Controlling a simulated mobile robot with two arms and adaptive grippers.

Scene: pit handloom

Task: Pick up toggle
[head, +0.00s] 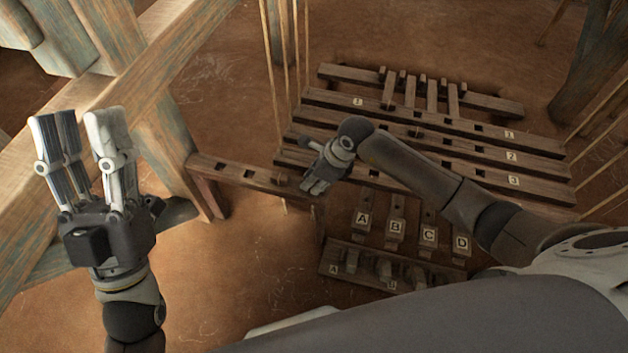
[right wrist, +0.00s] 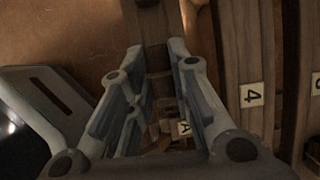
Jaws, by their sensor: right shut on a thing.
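Several small wooden toggles stand in a low rack (head: 345,277) on the floor; a toggle (head: 384,270) shows near its middle. My right gripper (head: 316,186) is above and left of the rack, beside the slotted bars. In the right wrist view its fingers (right wrist: 158,60) are closed in on a small brown wooden piece (right wrist: 155,62), which looks like a toggle; its outline is hard to make out against the wood behind. My left gripper (head: 82,125) is open and empty, raised at the left, far from the rack.
Slotted bars (head: 440,152) numbered 1 to 3 lie across the pit; a bar labelled 4 (right wrist: 232,60) is beside my right gripper in the wrist view. Treadles (head: 396,226) lettered A to D are above the rack. A slotted beam (head: 235,172) joins a loom post.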

